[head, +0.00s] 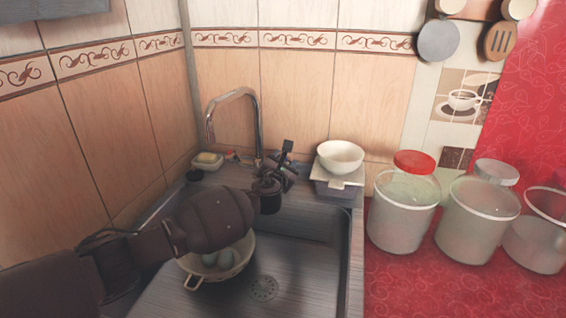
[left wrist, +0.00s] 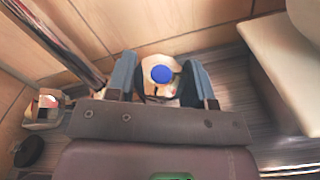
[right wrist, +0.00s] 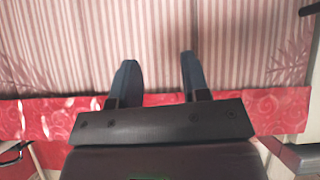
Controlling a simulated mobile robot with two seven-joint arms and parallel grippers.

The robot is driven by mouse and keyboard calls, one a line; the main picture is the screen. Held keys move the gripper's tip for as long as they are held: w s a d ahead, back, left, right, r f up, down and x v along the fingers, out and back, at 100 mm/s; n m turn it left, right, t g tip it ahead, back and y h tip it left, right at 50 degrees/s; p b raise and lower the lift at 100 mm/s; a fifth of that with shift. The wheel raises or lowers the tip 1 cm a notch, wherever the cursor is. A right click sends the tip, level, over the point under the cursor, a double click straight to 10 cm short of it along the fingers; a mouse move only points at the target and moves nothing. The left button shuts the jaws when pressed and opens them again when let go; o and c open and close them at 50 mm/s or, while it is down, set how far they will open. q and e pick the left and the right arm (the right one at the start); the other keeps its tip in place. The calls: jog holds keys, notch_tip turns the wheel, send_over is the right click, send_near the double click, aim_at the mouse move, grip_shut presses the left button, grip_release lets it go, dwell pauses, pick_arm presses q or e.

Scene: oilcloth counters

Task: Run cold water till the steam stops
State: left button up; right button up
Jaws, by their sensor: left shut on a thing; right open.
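My left gripper (head: 284,163) is at the base of the tap (head: 258,125) at the back of the sink. In the left wrist view, its fingers (left wrist: 160,68) are shut on a pale tap handle with a blue cap (left wrist: 162,74). The tap's curved spout hangs over the sink, and I see no water stream from it. A cream pot (head: 243,262) with several pale egg-like things (head: 228,258) stands in the sink, partly hidden by my left arm. I see no clear steam. My right gripper (right wrist: 158,80) is open and empty.
A white bowl (head: 340,157) sits on a stack right of the tap. Clear buckets (head: 403,215) stand on the red counter (head: 400,285). A soap dish (head: 207,160) is behind the sink. My right gripper faces a striped curtain (right wrist: 158,30) below a red edge.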

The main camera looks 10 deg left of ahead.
pick_arm(q)
jog(key=shift+n+t+y, duration=0.3)
jog(key=shift+n+y, duration=1.2)
jog(key=shift+y, duration=0.5)
jog(key=o, duration=0.9)
jog(key=shift+s, duration=0.1)
